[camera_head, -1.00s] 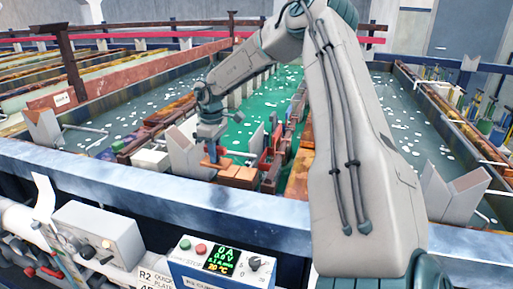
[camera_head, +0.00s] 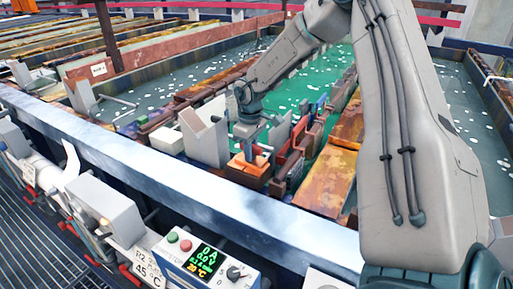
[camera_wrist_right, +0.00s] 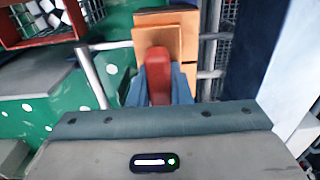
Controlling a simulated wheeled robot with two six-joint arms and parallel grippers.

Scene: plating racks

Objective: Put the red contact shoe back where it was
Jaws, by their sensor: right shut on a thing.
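The red contact shoe (camera_wrist_right: 158,78) is upright between the two blue fingers of my right gripper (camera_wrist_right: 159,88) in the right wrist view. The gripper is shut on it. An orange-tan block (camera_wrist_right: 165,38) shows just beyond the shoe; I cannot tell whether they touch. In the head view my right gripper (camera_head: 255,152) points down just above orange-brown blocks (camera_head: 248,172) near the tank's front rail. The shoe is too small there to make out clearly. My left gripper is not in view.
A grey V-shaped support (camera_head: 205,138) stands left of the gripper, with a white block (camera_head: 167,140) beside it. The blue front rail (camera_head: 180,175) runs close in front. A control box (camera_head: 205,262) with a lit display sits before the rail. Green liquid (camera_head: 295,90) lies behind.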

